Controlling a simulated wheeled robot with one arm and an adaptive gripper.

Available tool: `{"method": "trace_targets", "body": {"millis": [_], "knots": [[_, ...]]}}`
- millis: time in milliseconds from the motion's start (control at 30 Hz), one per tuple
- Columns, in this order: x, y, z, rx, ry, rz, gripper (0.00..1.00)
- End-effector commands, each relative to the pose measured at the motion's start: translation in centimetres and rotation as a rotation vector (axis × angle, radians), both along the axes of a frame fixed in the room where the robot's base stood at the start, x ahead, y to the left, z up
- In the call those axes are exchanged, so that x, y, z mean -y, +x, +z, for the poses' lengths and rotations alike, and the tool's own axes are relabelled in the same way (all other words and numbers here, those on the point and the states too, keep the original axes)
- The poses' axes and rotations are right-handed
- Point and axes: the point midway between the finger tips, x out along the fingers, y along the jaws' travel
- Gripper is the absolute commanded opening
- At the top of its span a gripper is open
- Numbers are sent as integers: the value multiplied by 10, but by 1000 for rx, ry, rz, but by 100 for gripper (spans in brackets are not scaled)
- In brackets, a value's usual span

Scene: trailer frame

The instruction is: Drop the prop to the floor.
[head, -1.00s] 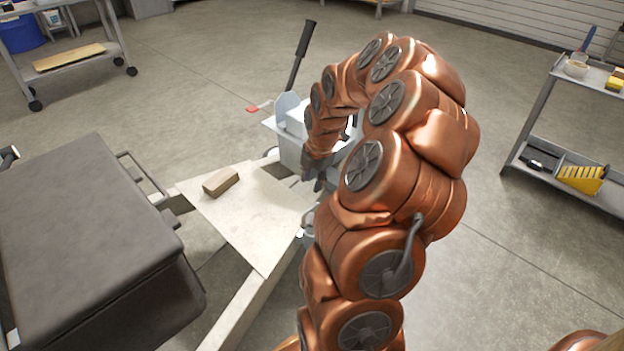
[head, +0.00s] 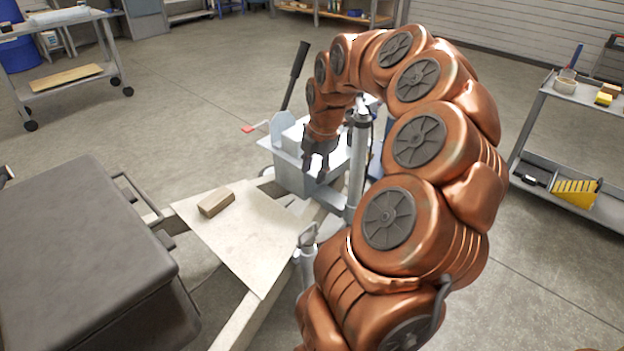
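A grey metal tube (head: 359,165) stands upright on the trailer frame (head: 240,320), right of my gripper; it may be the prop. A shorter grey post with a looped handle (head: 307,243) stands nearer, at the frame's side; I cannot tell which of the two is the prop. Their lower ends are hidden by the frame and my arm. My gripper (head: 317,172) points down beside the light grey housing (head: 290,172), above and beyond the short post. Its dark fingers look apart, with nothing seen between them. It appears clear of both posts.
A wooden block (head: 216,202) lies on the pale plate (head: 240,240) over the frame. A black lever (head: 295,75) rises behind the housing. A dark box (head: 80,250) fills the left. Shelf carts stand at far left and right (head: 570,195). Open floor lies between.

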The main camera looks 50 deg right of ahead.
Motion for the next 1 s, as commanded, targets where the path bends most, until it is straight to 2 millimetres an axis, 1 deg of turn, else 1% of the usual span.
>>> {"method": "trace_targets", "body": {"millis": [133, 667, 733, 767, 867, 967, 1000], "knots": [[0, -1, 5, -1, 1, 0, 37], [0, -1, 5, -1, 1, -1, 37], [-2, -1, 8, -1, 3, -3, 37], [-4, 0, 10, -1, 4, -5, 37], [-21, 2, 29, -5, 16, -30, 37], [-51, 5, 58, -14, 37, -79, 37], [-66, 5, 71, -21, 47, -108, 37]]}}
